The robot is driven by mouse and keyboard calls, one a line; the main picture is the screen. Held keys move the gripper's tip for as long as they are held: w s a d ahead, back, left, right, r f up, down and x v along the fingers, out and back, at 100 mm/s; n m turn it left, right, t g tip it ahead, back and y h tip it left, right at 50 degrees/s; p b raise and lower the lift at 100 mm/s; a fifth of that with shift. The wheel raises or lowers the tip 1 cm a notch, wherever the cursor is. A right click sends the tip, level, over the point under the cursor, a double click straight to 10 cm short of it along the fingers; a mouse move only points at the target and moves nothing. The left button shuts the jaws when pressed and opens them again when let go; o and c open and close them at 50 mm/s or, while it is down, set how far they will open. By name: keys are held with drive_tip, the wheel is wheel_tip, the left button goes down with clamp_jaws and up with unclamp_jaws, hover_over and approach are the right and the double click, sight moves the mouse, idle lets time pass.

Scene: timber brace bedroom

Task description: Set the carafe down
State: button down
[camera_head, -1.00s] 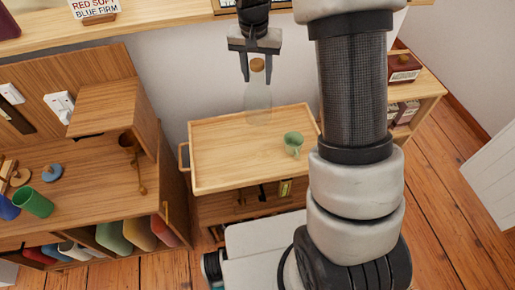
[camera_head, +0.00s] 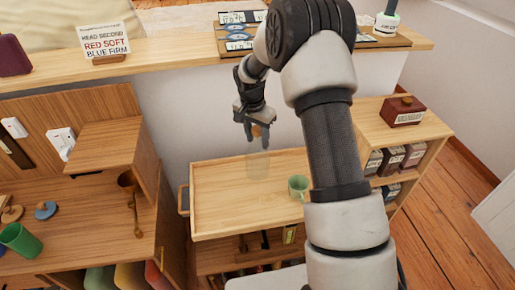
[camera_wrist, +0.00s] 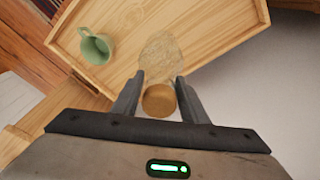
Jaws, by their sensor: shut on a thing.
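The carafe (camera_head: 258,165) is clear glass with a round cork-coloured stopper. My gripper (camera_head: 257,132) is shut on it near the top, and the carafe hangs upright below the fingers. It is over the back part of the wooden tray (camera_head: 222,212). In the wrist view the stopper shows between the fingertips (camera_wrist: 158,98), with the glass body (camera_wrist: 160,58) beyond it over the tray. I cannot tell whether the carafe's base touches the tray.
A green mug (camera_head: 298,187) stands on the tray, right of the carafe. A wooden shelf unit (camera_head: 110,145) is at the left, with a green cup (camera_head: 20,240) on it. A ledge with a sign (camera_head: 104,40) runs behind. The tray's left and front parts are bare.

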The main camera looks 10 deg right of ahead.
sight(258, 146)
drive_tip(key=shift+w+f, duration=0.1)
drive_tip(key=shift+f, duration=1.55)
drive_tip(key=shift+f+b, duration=0.2)
drive_tip(key=shift+b, duration=0.2)
drive_tip(key=c, duration=1.1)
unclamp_jaws()
